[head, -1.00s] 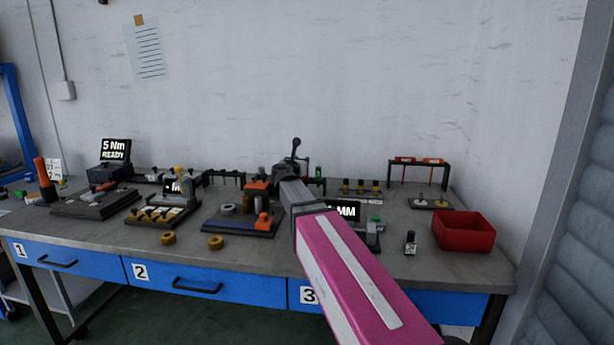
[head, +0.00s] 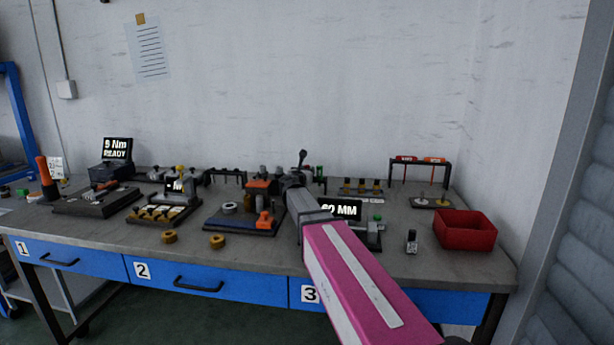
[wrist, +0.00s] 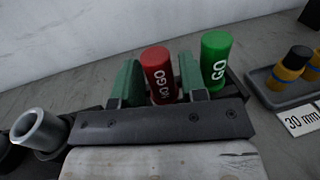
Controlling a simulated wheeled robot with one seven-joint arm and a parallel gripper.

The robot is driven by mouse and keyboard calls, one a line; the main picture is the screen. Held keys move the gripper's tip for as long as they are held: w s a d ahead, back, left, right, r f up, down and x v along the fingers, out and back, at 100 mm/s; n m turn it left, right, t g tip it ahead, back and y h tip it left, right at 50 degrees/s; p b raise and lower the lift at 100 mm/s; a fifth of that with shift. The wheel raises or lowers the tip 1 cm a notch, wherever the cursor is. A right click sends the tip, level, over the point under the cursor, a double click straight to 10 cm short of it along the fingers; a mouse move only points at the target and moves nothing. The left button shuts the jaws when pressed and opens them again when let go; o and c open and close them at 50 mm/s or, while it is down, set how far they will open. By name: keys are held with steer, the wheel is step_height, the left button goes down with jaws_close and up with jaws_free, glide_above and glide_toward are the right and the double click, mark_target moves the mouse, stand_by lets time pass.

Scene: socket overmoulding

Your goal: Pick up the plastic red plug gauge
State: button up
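The red plug gauge (wrist: 158,72), a cylinder marked NO GO, stands in the wrist view between the two green fingers of my gripper (wrist: 161,80). The fingers are on either side of it, with little gap at its sides; I see no clear grip on it. Its lower end is hidden behind the gripper's dark body. A green plug gauge (wrist: 216,58) marked GO stands just right of the right finger. In the head view my gripper is over the back middle of the bench, and my arm hides most of the gauge area.
In the wrist view a grey tray (wrist: 262,80) with yellow-and-black plugs lies to the right, and a grey hollow cylinder (wrist: 38,130) at lower left. In the head view a red bin (head: 465,232) stands at the bench's right end. A millimetre display (head: 340,210) is beside my arm.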

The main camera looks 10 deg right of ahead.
steer(key=x, duration=0.2)
steer(key=shift+w+d, duration=0.1)
steer(key=shift+w, duration=0.2)
steer(key=c, duration=0.7)
steer(key=shift+r, duration=0.1)
